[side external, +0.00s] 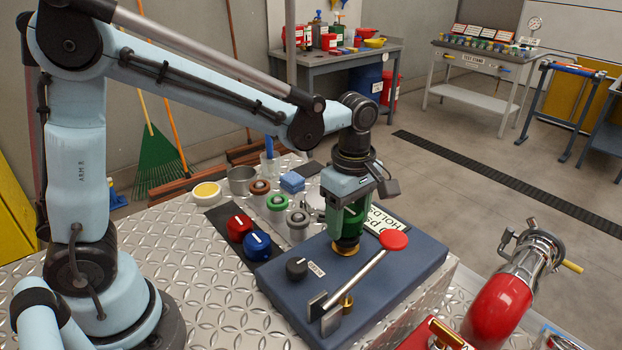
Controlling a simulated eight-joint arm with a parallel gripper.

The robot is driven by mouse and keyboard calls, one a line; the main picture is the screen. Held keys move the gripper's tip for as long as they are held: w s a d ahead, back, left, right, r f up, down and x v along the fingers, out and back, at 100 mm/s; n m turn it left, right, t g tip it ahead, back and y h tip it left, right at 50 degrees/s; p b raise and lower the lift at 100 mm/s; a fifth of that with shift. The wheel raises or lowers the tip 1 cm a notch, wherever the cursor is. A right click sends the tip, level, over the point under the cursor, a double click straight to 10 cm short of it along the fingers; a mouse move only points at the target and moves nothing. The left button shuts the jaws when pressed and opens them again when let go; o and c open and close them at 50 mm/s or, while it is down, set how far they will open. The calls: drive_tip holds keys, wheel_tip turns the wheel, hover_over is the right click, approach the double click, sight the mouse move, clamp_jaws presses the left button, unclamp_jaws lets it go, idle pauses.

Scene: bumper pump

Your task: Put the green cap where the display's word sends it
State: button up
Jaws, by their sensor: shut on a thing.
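My gripper (347,236) points down over the blue-grey pump box (415,268). The cap is upright, just above or touching a brass ring (345,249) on the box top; I cannot tell which. A red cap (239,228) and a blue cap (257,245) stand on a dark mat to the left.
A lever with a red round end (394,240) slants across the box close to the gripper. A black knob (297,268) sits at the box's left. A red cylinder (497,302) lies at right. Bare tread plate is at left.

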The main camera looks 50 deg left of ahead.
sight(348, 210)
drive_tip(key=shift+r, duration=0.9)
drive_tip(key=shift+r, duration=1.9)
drive_tip(key=shift+a, duration=0.1)
drive_tip(key=shift+s+a+r+m, duration=0.2)
drive_tip(key=shift+a+m, duration=0.15)
drive_tip(key=shift+m, duration=0.55)
drive_tip(key=s+a+r+m, duration=0.2)
drive_tip(key=a+m, duration=0.2)
drive_tip(key=m, duration=0.4)
drive_tip(key=s+a+r+m, duration=0.1)
drive_tip(key=s+a+m, duration=0.25)
drive_tip(key=m, duration=0.45)
drive_tip(key=s+a+f, duration=0.1)
drive_tip(key=a+f, duration=0.3)
drive_tip(key=a, duration=0.2)
drive_tip(key=s+a+f, duration=0.2)
drive_tip(key=a+f, duration=0.2)
drive_tip(key=a, duration=0.2)
drive_tip(key=s+a+f, duration=0.2)
drive_tip(key=a+f, duration=0.2)
drive_tip(key=a, duration=0.3)
drive_tip(key=shift+f, duration=2.35)
